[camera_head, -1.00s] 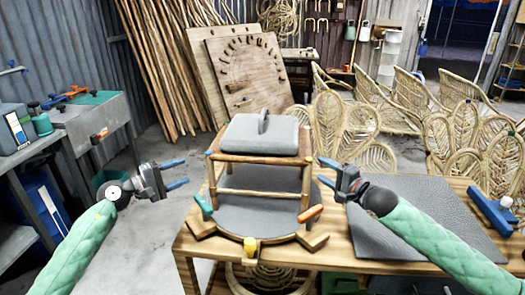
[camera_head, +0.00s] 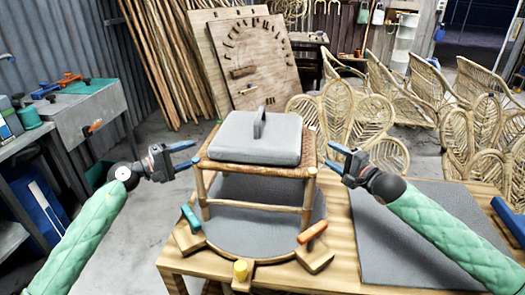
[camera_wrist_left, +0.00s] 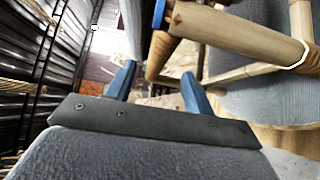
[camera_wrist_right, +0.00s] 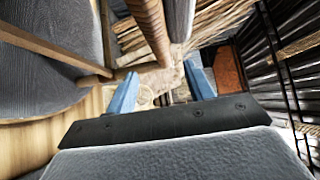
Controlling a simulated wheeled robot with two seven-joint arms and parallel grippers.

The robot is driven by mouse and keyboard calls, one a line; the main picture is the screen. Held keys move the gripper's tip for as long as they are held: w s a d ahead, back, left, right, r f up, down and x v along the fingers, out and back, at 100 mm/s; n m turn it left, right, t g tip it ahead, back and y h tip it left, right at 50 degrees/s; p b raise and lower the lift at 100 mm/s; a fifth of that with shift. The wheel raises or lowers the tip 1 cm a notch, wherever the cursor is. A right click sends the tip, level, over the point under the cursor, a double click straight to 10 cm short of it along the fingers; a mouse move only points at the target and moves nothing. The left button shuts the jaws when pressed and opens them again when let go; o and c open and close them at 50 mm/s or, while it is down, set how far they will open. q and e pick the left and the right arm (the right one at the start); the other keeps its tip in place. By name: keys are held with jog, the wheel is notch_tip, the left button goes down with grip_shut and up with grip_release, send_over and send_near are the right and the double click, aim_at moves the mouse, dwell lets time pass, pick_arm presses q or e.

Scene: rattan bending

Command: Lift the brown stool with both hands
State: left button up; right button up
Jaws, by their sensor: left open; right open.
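The brown stool (camera_head: 259,167) has a wooden frame and a woven seat edge. It stands upright on a round grey disc (camera_head: 305,202) on the wooden table. A grey padded block with a handle (camera_head: 258,138) lies on its seat. My left gripper (camera_head: 195,152) is open beside the seat's left corner; in the left wrist view a brown rail end (camera_wrist_left: 158,55) shows between the fingers. My right gripper (camera_head: 329,156) is open beside the seat's right side; in the right wrist view a wrapped rail (camera_wrist_right: 150,30) reaches toward the finger gap. I cannot tell whether either touches.
Around the disc are clamps with a green handle (camera_head: 190,217), an orange handle (camera_head: 312,232) and a yellow knob (camera_head: 240,270). A grey mat (camera_head: 420,262) covers the table's right part. A grey workbench (camera_head: 85,108) stands left; rattan chairs (camera_head: 350,125) stand behind.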

aim_at(316, 145)
pick_arm(q)
jog(key=shift+x, duration=3.8)
pick_arm(e)
jog(key=shift+x, duration=3.85)
pick_arm(q)
jog(key=shift+s+r, duration=0.1)
jog(key=shift+c, duration=0.2)
pick_arm(e)
jog(key=shift+s+a+r, duration=0.1)
jog(key=shift+s+r, duration=0.05)
jog(key=shift+c, duration=0.2)
pick_arm(q)
jog(key=c, duration=1.1)
pick_arm(e)
jog(key=c, duration=1.1)
pick_arm(q)
grip_shut()
pick_arm(e)
grip_shut()
jog(key=shift+r, duration=0.1)
